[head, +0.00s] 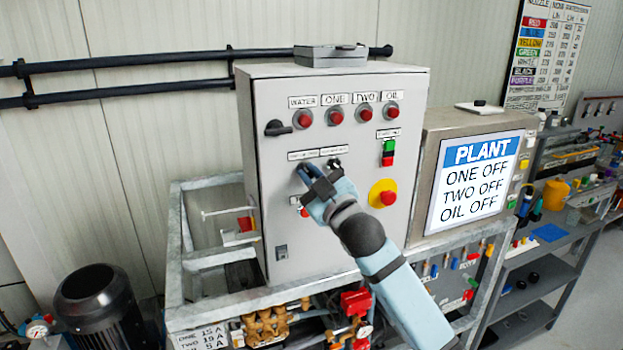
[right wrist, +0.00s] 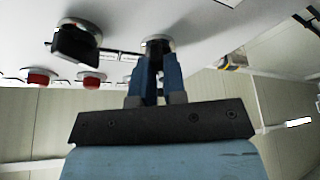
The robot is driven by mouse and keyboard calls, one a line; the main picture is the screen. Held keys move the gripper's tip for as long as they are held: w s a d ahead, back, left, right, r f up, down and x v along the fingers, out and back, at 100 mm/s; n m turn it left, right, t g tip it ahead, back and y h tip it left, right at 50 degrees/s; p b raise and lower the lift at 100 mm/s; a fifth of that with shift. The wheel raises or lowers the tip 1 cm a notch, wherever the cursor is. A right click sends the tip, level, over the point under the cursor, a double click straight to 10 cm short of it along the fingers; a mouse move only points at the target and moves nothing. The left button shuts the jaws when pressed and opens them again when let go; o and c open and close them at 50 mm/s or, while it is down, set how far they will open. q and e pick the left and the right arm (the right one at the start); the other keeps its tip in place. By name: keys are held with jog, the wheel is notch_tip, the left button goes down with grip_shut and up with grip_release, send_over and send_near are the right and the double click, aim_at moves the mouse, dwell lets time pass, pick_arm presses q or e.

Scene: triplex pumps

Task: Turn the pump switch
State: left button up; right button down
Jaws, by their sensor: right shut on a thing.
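The grey control cabinet (head: 262,215) stands in the middle of the head view. Two black rotary switches sit side by side on its door, under small labels too blurred to read. My right gripper (head: 308,178) reaches in from the lower right and is shut on the left switch, which it mostly hides in the head view. In the right wrist view the blue fingers (right wrist: 155,80) close around this switch (right wrist: 157,47). The other switch (right wrist: 75,40) is free beside it, and also shows in the head view (head: 333,163). My left gripper is not in view.
A plant display (head: 481,180) right of the cabinet reads ONE OFF, TWO OFF, OIL OFF. A row of red lamps (head: 335,116) is above the switches. A red mushroom button on a yellow disc (head: 376,192) lies close to my right arm. A metal frame (head: 185,262) surrounds the base.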

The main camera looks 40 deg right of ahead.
jog(key=m+h, duration=0.2)
jog(key=m, duration=0.1)
jog(key=shift+m, duration=0.4)
jog(key=shift+m+h, duration=1.1)
jog(key=shift+m, duration=1.8)
jog(key=c, duration=1.2)
grip_release()
jog(key=shift+f, duration=0.1)
